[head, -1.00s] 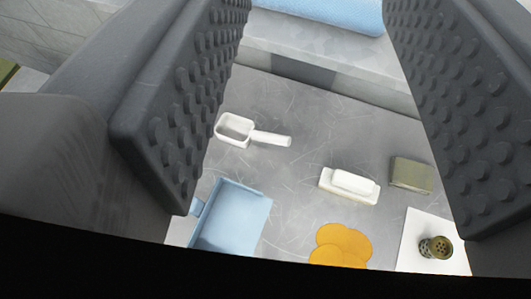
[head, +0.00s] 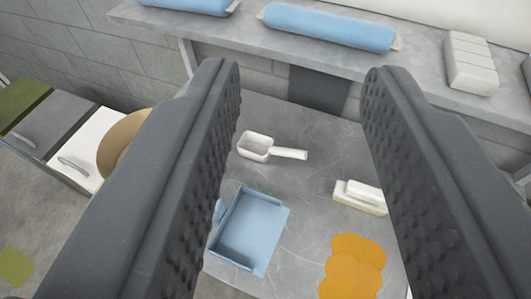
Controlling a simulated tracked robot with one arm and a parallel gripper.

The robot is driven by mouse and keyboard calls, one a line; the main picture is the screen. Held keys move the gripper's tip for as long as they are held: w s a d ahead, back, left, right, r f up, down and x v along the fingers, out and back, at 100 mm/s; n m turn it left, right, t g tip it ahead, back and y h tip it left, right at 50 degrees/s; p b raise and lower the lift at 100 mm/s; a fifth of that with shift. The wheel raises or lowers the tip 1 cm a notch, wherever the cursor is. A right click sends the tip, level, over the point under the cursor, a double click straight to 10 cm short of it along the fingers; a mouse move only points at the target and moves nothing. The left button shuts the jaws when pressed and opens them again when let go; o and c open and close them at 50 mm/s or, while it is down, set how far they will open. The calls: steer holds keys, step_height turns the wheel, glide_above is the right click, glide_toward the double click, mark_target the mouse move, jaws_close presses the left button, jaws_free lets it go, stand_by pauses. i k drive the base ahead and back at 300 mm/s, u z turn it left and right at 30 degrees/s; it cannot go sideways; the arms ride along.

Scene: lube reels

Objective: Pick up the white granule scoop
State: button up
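The white granule scoop (head: 256,147) lies on the grey scratched table top (head: 302,212), its square bowl at the left and its handle pointing right. In the head view it shows between the two fingers of my gripper (head: 303,80), below and beyond them. The dark, studded fingers are wide apart with nothing between them. The gripper is not touching the scoop.
A blue dustpan-like tray (head: 252,236), a white block-shaped brush (head: 360,195) and orange round pads (head: 354,262) lie nearer on the table. Behind is a grey shelf (head: 240,31) with blue rolls (head: 328,27) and a stack of pale blocks (head: 471,62).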

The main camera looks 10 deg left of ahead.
mark_target(253, 145)
steer(key=u, duration=0.05)
steer(key=i, duration=0.9)
steer(key=z, duration=0.45)
